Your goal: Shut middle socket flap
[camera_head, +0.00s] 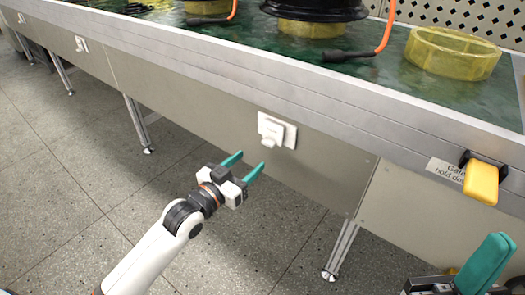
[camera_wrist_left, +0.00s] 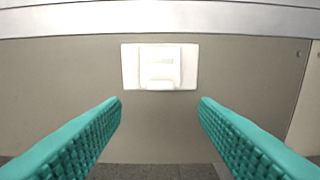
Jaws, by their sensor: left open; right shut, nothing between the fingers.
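A white wall socket (camera_head: 290,133) is set in the grey side panel of the bench. Its flap (camera_head: 270,138) sticks out from the plate, so it looks open. In the left wrist view the socket plate (camera_wrist_left: 131,66) is straight ahead, and the flap (camera_wrist_left: 160,84) shows as a pale lip at its lower middle. My left gripper (camera_head: 244,166) is open and empty, just below and left of the socket, with its teal fingers apart and not touching it. My right gripper (camera_head: 487,263) is at the bottom right corner, shut and partly cut off.
Two more white sockets, one nearer (camera_head: 82,45) and one farther (camera_head: 21,18), are on the panel to the left. A yellow handle (camera_head: 481,183) juts from the bench edge at right. Yellow rings (camera_head: 453,52) and orange cables stand on the green top. Floor below is clear between bench legs.

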